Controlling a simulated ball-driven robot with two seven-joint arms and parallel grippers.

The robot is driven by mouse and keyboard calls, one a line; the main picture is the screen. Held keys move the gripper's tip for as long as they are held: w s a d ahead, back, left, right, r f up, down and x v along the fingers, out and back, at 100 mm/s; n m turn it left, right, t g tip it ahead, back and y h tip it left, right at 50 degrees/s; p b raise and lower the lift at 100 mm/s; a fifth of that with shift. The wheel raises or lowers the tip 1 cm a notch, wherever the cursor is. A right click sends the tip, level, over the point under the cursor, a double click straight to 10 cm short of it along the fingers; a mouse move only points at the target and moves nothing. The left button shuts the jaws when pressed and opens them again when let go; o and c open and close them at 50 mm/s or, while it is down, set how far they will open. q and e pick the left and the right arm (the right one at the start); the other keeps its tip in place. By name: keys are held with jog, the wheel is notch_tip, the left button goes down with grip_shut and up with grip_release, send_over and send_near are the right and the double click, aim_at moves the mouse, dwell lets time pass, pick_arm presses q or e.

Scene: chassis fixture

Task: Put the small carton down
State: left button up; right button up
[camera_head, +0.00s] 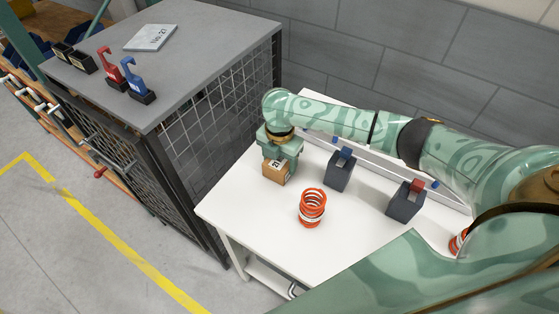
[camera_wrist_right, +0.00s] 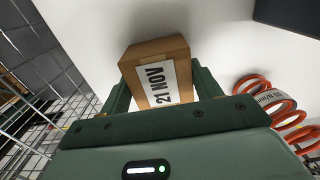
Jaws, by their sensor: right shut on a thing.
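The small carton (camera_head: 275,173) is a brown box with a white label, near the left end of the white table (camera_head: 250,220). In the right wrist view the carton (camera_wrist_right: 158,72) shows its label reading "21 NOV". My right gripper (camera_head: 283,160) is shut on the carton, with one finger on each side of it. The gripper (camera_wrist_right: 160,95) also shows in the wrist view. I cannot tell whether the carton's underside touches the table top. My left gripper is not in view.
An orange coil spring (camera_head: 312,207) stands close to the carton. Two dark blocks (camera_head: 339,170) (camera_head: 405,201) stand farther right. A mesh cabinet (camera_head: 215,110) borders the table on the left. Bare table lies in front of the carton.

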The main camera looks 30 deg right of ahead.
aim_at(280, 161)
jog(key=o, duration=1.2)
jog(key=shift+f, duration=0.1)
notch_tip(280, 161, up, 12)
jog(key=p, duration=0.4)
jog(key=shift+p, duration=0.3)
